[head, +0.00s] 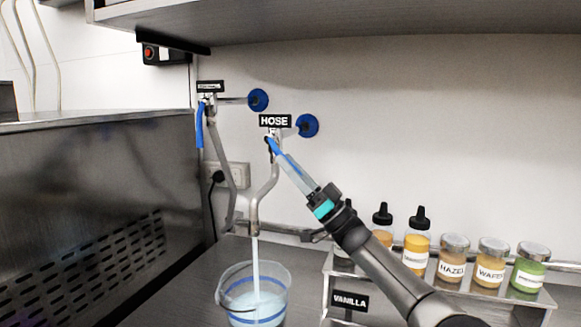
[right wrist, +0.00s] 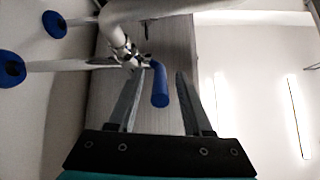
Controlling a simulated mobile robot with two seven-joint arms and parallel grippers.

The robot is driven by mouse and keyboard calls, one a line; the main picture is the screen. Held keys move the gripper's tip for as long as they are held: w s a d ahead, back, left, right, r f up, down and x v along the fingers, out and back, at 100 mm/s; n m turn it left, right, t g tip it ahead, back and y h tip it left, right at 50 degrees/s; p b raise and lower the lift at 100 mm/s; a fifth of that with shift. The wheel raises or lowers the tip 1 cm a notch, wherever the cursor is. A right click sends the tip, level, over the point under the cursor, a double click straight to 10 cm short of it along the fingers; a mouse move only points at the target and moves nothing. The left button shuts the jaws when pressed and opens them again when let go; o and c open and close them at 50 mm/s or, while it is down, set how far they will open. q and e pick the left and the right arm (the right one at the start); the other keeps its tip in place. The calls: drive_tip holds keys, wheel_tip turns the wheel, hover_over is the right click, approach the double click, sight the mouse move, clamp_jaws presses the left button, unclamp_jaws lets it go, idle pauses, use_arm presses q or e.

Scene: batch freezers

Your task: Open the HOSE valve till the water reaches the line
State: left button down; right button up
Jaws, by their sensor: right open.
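The HOSE label (head: 275,121) is on the wall above a tap with a blue lever handle (head: 272,146). Water (head: 256,250) runs from its spout into a clear bucket (head: 282,290) below. Pale water (head: 258,303) and a blue band show in the bucket; I cannot tell exactly how the level sits against the line. My right gripper (head: 280,153) is at the lever. In the right wrist view the blue lever (right wrist: 160,88) lies between the open fingers of my right gripper (right wrist: 165,78), with a gap on the right side. My left gripper is not in view.
A second tap with a blue lever (head: 199,125) is to the left. A steel machine (head: 90,210) fills the left side. A steel rack (head: 460,295) with several bottles and jars and a VANILLA label (head: 350,300) stands right of the bucket. A shelf (head: 350,18) hangs above.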

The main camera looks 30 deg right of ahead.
drive_tip(key=v, duration=0.7)
drive_tip(key=shift+s+f+b, duration=0.15)
drive_tip(key=shift+s+b, duration=0.05)
drive_tip(key=shift+b, duration=0.1)
idle(7.0)
